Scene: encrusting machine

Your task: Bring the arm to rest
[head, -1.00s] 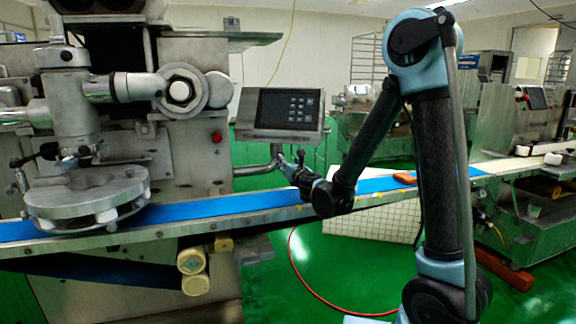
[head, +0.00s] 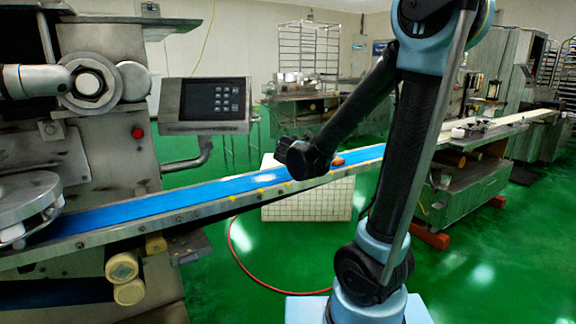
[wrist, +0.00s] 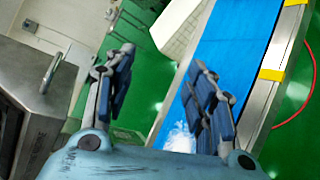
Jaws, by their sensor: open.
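My gripper (wrist: 163,95) shows in the wrist view with its two fingers spread apart and nothing between them. It is above the edge of the blue conveyor belt (wrist: 237,50), with green floor below. In the head view my arm stands up on the right, with its forearm slanting down to the left over the belt (head: 215,187). The fingers are hidden behind the wrist there.
A control panel (head: 203,105) and the machine body (head: 90,150) stand on the left. An orange-red item (head: 338,161) lies on the belt. A white gridded box (head: 305,200) and red hose (head: 255,273) are on the floor.

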